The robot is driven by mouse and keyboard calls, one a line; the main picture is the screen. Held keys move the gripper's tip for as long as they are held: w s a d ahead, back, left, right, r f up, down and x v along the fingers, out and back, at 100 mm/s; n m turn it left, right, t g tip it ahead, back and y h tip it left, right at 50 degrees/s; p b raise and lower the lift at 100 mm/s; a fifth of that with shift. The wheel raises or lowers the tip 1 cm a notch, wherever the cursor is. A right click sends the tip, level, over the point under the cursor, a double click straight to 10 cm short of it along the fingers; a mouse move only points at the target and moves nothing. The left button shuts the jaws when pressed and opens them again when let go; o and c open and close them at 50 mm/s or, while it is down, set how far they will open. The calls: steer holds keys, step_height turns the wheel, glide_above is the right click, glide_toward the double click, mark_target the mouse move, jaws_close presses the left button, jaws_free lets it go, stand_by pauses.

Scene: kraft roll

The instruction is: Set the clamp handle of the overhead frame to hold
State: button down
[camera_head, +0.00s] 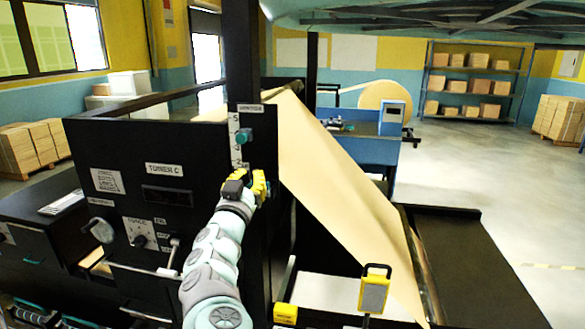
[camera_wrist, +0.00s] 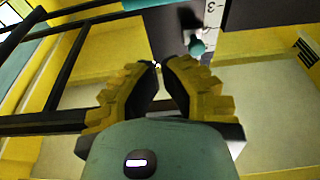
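I cannot pick out the clamp handle for certain; its label is not readable. A black upright post (camera_head: 241,55) carries a white numbered scale (camera_head: 235,150) with a teal knob (camera_head: 244,136). The knob also shows in the wrist view (camera_wrist: 197,48), beyond and right of my fingertips. My gripper (camera_head: 262,186), with yellow fingers, is in front of the post, below the knob and apart from it. In the wrist view my fingertips (camera_wrist: 161,64) are close together with a narrow gap and nothing visible between them. My arm hides part of the panel's right side.
The black panel marked TOWER C (camera_head: 130,155) has a dial (camera_head: 139,240) and a small lever (camera_head: 173,252). A sloping sheet of kraft paper (camera_head: 340,190) runs right of the post. A yellow-framed handle (camera_head: 374,288) stands at front. Open floor lies right.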

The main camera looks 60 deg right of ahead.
steer(key=b+x, duration=0.2)
steer(key=x, duration=0.1)
steer(key=f+b+x, duration=0.1)
steer(key=x, duration=0.2)
steer(key=shift+s+d+f+b, duration=0.1)
steer(key=shift+s+d+b, duration=0.1)
steer(key=shift+b, duration=0.2)
steer(key=shift+w+d, duration=0.25)
steer(key=shift+d, duration=0.1)
steer(key=shift+w+d+r, duration=0.15)
steer(key=shift+d+r, duration=0.05)
steer(key=shift+r, duration=0.3)
steer(key=shift+s+a+f, duration=0.15)
steer(key=shift+a+f, duration=0.2)
steer(key=shift+f, duration=0.45)
steer(key=shift+s+a+f, duration=0.15)
steer(key=shift+a+f, duration=0.15)
steer(key=shift+f, duration=0.5)
steer(key=shift+f, duration=0.1)
steer(key=shift+f+b, duration=0.1)
steer(key=shift+b, duration=0.35)
